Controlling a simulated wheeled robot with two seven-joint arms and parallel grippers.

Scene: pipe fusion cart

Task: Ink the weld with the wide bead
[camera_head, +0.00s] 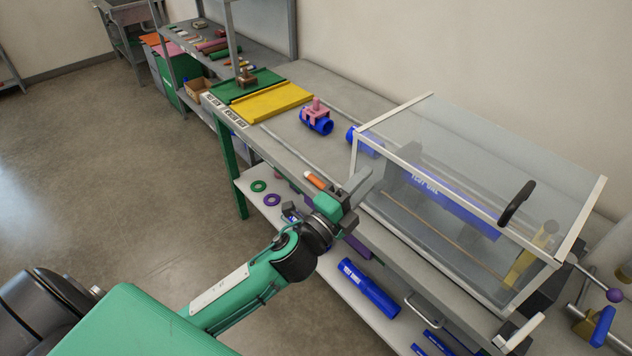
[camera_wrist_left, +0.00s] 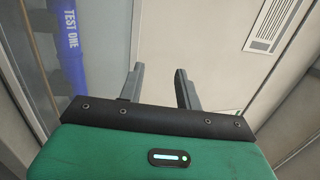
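My left gripper (camera_head: 352,190) is at the cart's front edge, beside the clear cover (camera_head: 470,160). In the left wrist view its fingers (camera_wrist_left: 159,84) stand apart with nothing between them. A blue pipe lettered TEST ONE (camera_head: 445,199) lies under the cover; it also shows in the left wrist view (camera_wrist_left: 70,48). An orange and white marker-like piece (camera_head: 315,180) is by the cart's front edge, just left of the gripper; what it rests on is unclear. A short blue pipe with a pink clamp-like piece (camera_head: 316,108) sits on the cart top. I cannot make out any weld bead. My right gripper is not in view.
A green tray (camera_head: 240,88) and a yellow tray (camera_head: 268,103) lie at the cart's far end, with a brown stamp-like block (camera_head: 246,76) on the green one. The lower shelf holds coloured rings (camera_head: 271,199) and a lettered blue pipe (camera_head: 368,287). The cover has a black handle (camera_head: 515,203).

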